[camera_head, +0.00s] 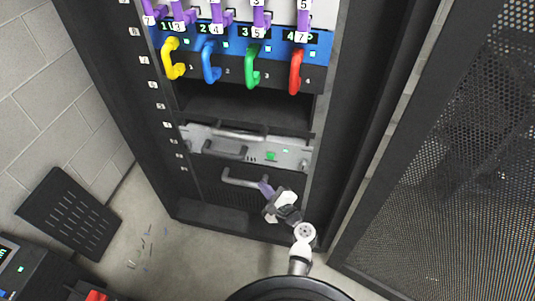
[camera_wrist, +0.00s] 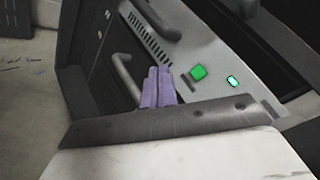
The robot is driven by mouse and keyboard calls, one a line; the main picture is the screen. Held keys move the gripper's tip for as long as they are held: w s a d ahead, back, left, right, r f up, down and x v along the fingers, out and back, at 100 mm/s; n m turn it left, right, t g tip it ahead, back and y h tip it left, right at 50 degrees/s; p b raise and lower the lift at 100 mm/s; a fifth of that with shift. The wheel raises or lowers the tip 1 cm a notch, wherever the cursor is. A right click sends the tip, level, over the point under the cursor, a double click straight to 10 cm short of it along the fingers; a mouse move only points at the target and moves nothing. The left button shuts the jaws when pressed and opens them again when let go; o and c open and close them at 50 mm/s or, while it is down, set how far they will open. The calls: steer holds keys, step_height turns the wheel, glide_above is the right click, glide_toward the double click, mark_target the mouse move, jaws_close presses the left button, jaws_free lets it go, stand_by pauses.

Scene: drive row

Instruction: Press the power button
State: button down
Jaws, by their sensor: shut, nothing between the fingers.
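In the wrist view the button (camera_wrist: 198,72) stands on the grey panel, to the right of my fingertips. My gripper (camera_head: 264,186) is in front of the dark unit below the grey one, lower in the picture than the button. Its purple fingers (camera_wrist: 159,72) are shut together and empty. They appear apart from the button; the exact distance to the panel cannot be told.
A small lit green indicator (camera_wrist: 233,81) is right of the button. Bar handles (camera_head: 240,181) stick out near my fingers. Yellow, blue, green and red handles (camera_head: 295,72) are higher up. A perforated door (camera_head: 450,160) stands open at right. A slotted plate (camera_head: 68,212) leans at left.

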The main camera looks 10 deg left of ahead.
mark_target(271, 156)
stand_by(0.3)
steer(key=w+b, duration=0.2)
steer(key=w, duration=0.6)
steer(key=shift+w+b, duration=0.3)
steer(key=shift+w, duration=0.05)
steer(key=shift+w, duration=0.1)
stand_by(1.7)
steer(key=shift+w, duration=0.35)
steer(key=shift+w+b, duration=0.3)
steer(key=shift+w, duration=0.1)
stand_by(0.6)
stand_by(0.3)
steer(key=shift+s+p, duration=0.35)
steer(key=shift+s, duration=0.5)
